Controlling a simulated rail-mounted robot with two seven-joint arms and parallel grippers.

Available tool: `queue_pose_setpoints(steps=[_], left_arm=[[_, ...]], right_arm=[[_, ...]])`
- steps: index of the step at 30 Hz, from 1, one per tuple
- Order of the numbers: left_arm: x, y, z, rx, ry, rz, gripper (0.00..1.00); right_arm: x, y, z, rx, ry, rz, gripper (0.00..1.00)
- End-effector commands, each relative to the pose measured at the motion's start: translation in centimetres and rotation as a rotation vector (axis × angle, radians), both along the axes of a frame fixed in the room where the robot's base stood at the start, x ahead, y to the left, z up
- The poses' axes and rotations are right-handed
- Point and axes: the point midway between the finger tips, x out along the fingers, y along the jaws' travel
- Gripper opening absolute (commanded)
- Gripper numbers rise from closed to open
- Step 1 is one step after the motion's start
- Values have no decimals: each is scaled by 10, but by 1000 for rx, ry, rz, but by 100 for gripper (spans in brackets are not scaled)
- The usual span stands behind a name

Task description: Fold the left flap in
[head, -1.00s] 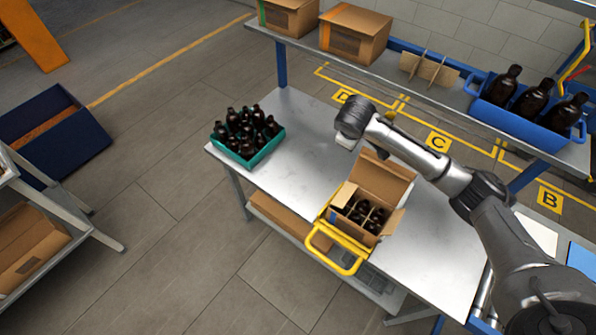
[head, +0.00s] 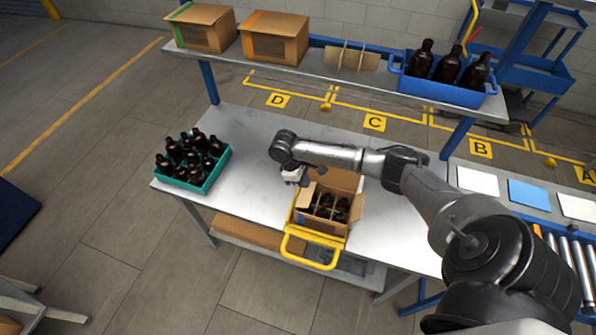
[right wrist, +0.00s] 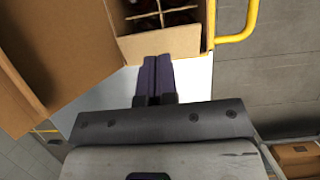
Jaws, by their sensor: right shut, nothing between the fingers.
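An open cardboard box (head: 320,228) with dark bottles (head: 325,203) between dividers stands on the metal table. Its left flap (head: 304,196) is a light tan panel that stands up at the left side. The tall back flap is raised; it fills the left of the right wrist view (right wrist: 60,60). My right gripper (head: 294,178) is just left of the box, beside the back left corner. In the right wrist view its dark fingers (right wrist: 153,75) are together and empty, pointing at the box's left side. I cannot tell whether they touch the cardboard. My left gripper is not in view.
A yellow handled frame (head: 308,255) is at the box's front. A teal crate of bottles (head: 210,178) stands at the table's left. A shelf above the back holds two closed boxes, a divider piece and a blue bin (head: 440,90). The metal table (head: 245,190) is clear between crate and box.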

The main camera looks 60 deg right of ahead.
Motion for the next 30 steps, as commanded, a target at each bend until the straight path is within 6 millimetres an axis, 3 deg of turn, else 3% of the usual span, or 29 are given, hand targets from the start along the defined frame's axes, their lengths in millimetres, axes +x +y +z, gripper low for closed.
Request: queue_pose_setpoints(steps=[6,12,27,30], left_arm=[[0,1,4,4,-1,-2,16],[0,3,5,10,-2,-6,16],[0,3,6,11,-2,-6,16],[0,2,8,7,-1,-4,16]], right_arm=[[-12,-2,-30,-2,3,0,0],[-17,-4,-44,0,-1,1,0],[-19,-4,-49,-1,-2,2,0],[-12,4,-50,9,-31,20,0]])
